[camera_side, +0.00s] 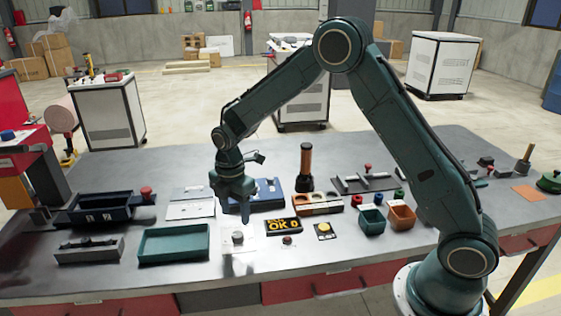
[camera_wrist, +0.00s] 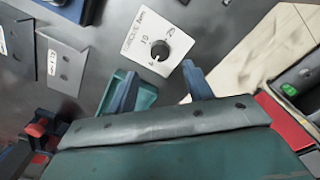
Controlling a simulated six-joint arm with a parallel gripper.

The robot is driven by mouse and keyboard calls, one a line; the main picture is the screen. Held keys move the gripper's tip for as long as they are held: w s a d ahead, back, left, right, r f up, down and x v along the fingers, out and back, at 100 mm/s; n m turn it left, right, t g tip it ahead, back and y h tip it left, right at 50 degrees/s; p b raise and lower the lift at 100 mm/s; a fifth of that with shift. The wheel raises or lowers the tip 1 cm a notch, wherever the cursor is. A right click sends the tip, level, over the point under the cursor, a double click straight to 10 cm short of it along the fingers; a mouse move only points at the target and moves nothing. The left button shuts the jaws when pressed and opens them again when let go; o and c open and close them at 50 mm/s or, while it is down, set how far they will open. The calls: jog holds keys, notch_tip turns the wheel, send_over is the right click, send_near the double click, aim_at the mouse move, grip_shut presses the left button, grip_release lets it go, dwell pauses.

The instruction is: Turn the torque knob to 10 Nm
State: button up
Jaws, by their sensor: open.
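The torque knob (camera_wrist: 159,50) is a small dark round knob on a white plate (camera_wrist: 134,46) printed with a torque scale. In the wrist view a 10 mark shows at the upper left of the knob; which way the pointer faces is too small to tell. In the side view the knob (camera_side: 237,237) sits on its light plate near the front of the bench. My gripper (camera_side: 235,215) hangs above and slightly behind the knob there, apart from it. In the wrist view my gripper (camera_wrist: 160,70) is open and empty, its two fingers spread below the knob.
A green tray (camera_side: 174,243) stands left of the knob. A display reading OK 0 (camera_side: 283,226) and a yellow button plate (camera_side: 325,229) are at its right. A blue device (camera_side: 262,192) stands behind. The bench strip in front of the knob is clear.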

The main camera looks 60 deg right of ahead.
aim_at(237, 234)
jog(key=shift+f, duration=3.6)
jog(key=c, duration=1)
